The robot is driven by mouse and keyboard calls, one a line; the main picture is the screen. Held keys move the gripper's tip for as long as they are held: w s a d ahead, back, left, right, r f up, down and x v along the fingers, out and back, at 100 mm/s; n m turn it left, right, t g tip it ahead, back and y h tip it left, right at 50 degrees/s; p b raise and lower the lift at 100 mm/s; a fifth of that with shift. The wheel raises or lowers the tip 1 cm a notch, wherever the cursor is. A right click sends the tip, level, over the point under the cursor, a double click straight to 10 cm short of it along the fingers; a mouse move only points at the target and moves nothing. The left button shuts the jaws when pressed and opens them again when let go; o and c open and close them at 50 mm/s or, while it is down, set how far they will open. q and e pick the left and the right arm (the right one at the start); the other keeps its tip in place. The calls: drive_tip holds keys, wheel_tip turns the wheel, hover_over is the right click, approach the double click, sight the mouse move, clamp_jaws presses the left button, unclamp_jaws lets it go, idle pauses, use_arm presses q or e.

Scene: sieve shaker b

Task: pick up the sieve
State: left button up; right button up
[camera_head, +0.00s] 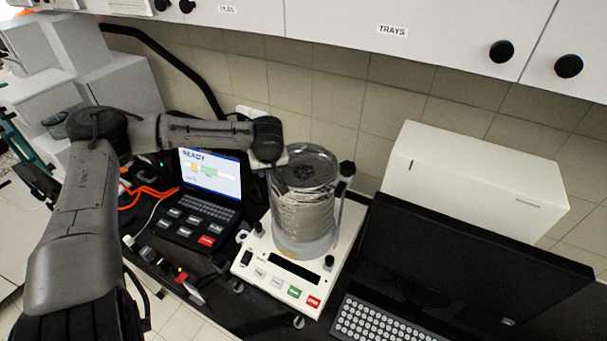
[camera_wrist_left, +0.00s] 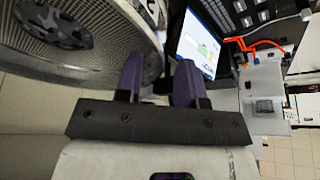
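A stack of round metal sieves (camera_head: 303,210) stands upright on the white sieve shaker (camera_head: 265,268), with a dark patterned disc on top. In the left wrist view the top sieve (camera_wrist_left: 88,68) fills the upper left, with its mesh and rim close to the fingers. My left gripper (camera_head: 279,178) is at the upper left edge of the stack, partly hidden by its own wrist. In the wrist view its two purple fingers (camera_wrist_left: 158,80) are apart, and the sieve's edge lies behind or between them. I cannot tell whether they touch it. My right gripper is out of view.
A laptop-like screen (camera_head: 212,173) with a button panel stands left of the shaker. A clamp rod (camera_head: 341,195) rises right of the stack. A dark monitor (camera_head: 460,265), keyboard (camera_head: 385,322) and white box (camera_head: 470,185) crowd the right. Wall cabinets (camera_head: 400,30) hang above.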

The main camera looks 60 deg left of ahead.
use_arm(q)
drive_tip(key=shift+w+a+f, duration=0.1)
drive_tip(key=shift+a+f, duration=0.1)
drive_tip(key=shift+f, duration=0.15)
drive_tip(key=shift+c, duration=0.4)
clamp_jaws()
